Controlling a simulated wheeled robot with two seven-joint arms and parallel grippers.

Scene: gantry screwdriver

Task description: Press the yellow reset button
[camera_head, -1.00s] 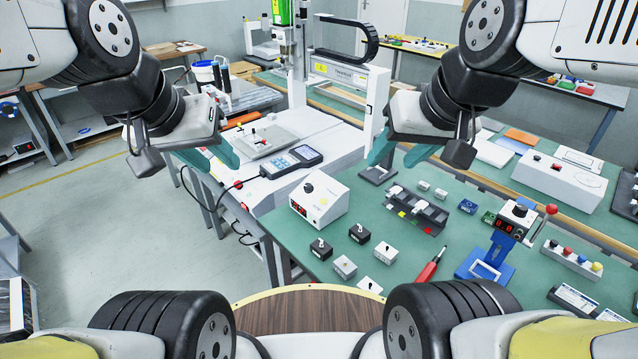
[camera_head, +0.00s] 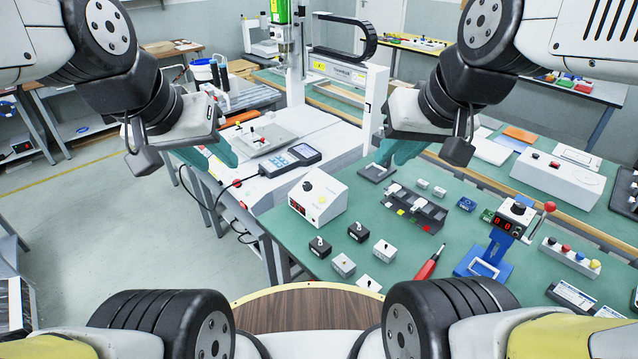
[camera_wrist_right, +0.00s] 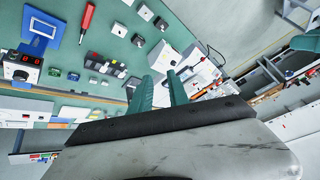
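A white control box (camera_head: 318,198) with a black knob and a red display stands on the green table. A small pale yellow spot, likely a button (camera_head: 322,200), shows on its front face. Another yellow button (camera_head: 595,264) sits at the right end of a white button strip (camera_head: 570,257). My left gripper (camera_head: 210,154) is over the left side of the white gantry machine, its teal fingers apart and empty. My right gripper (camera_head: 396,153) is above and behind the control box, to its right. In the right wrist view, its teal fingers (camera_wrist_right: 159,92) are apart with nothing between them.
A handheld panel (camera_head: 290,160) lies on the gantry base (camera_head: 330,143). Small switch boxes (camera_head: 358,232), a dark rail (camera_head: 413,209), a red screwdriver (camera_head: 429,264) and a blue stand (camera_head: 485,262) occupy the green table. Bare green surface lies between them.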

